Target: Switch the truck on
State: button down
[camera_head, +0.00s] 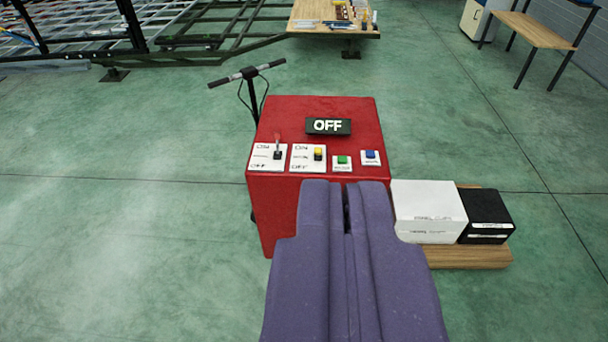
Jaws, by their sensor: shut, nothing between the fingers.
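A red control box (355,113) stands ahead, with a black sign (328,126) on top that reads OFF. A row of white plates runs along its near top edge. The left plate carries a lever switch (277,150) that points up toward its far end. Beside it a yellow switch (318,154) sits on a second ON/OFF plate. A green button (342,160) and a blue button (370,155) are to the right. My purple gripper (346,186) is shut and empty, near the box's near face in the picture. It hides part of that face.
A white box (428,212) and a black box (486,216) sit on a wooden board (470,257) to the right. A handlebar (247,74) rises behind the red box. The chassis frame (200,42) and a wooden table (305,14) are at the back. Green floor is clear at left.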

aim_at(317, 151)
jog(key=k, duration=0.15)
jog(key=i+l, duration=0.3)
jog(key=i, duration=0.25)
jog(key=i+l, duration=0.3)
jog(key=i, duration=0.25)
jog(key=i+l+u, duration=0.1)
jog(key=i+l, duration=0.25)
jog(key=i, duration=0.2)
jog(key=i+l, duration=0.35)
jog(key=i, duration=0.2)
jog(key=i+l, duration=0.35)
jog(key=i, duration=0.2)
jog(key=j+u, duration=0.05)
